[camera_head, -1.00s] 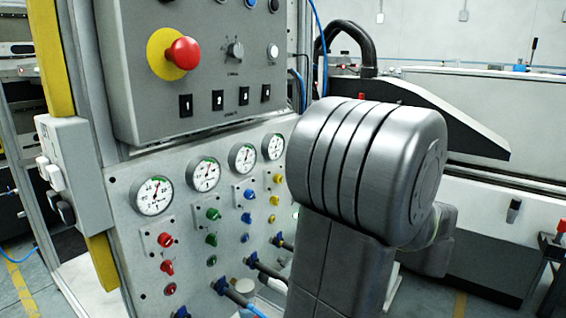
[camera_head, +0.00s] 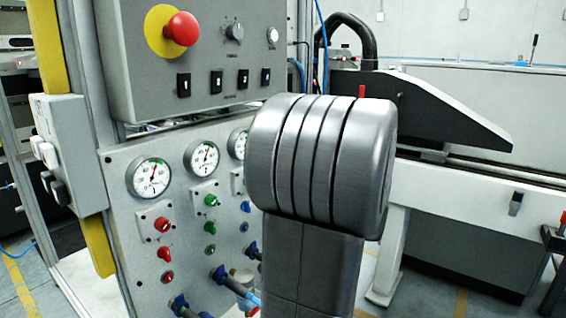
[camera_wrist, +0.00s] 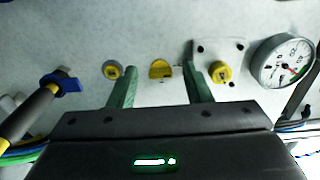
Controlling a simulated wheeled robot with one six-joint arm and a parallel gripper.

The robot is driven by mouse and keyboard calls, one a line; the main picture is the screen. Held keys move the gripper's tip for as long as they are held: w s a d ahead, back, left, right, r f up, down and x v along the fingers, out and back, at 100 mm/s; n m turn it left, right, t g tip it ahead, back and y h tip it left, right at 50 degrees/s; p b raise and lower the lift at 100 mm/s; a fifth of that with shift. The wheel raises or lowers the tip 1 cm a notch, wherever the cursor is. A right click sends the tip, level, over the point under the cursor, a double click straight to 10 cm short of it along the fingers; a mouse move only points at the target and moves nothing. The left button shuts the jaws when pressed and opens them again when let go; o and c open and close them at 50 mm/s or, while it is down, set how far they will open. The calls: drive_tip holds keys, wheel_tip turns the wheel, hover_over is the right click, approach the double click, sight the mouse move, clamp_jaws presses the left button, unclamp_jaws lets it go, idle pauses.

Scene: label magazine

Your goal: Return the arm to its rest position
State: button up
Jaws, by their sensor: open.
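My arm shows in the head view as a large grey ribbed joint and link in front of the gauge panel (camera_head: 135,225). My gripper is hidden there. In the wrist view my gripper (camera_wrist: 158,72) is open, with two green fingers spread apart and nothing between them. Its fingers point toward the pale panel (camera_wrist: 130,30), with yellow knobs beyond the fingertips. The gap between fingertips and panel cannot be told.
A control box (camera_head: 140,60) with a red emergency button (camera_head: 182,29) stands above the gauges. In the wrist view a gauge (camera_wrist: 284,62) is at right, and a dark hose with a blue lever (camera_wrist: 62,82) at left. A dark machine arm (camera_head: 420,110) is behind my arm.

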drive_tip(key=m+p, duration=1.7)
drive_tip(key=p, duration=0.2)
drive_tip(key=shift+d, duration=0.1)
drive_tip(key=shift+s, duration=0.15)
idle(0.4)
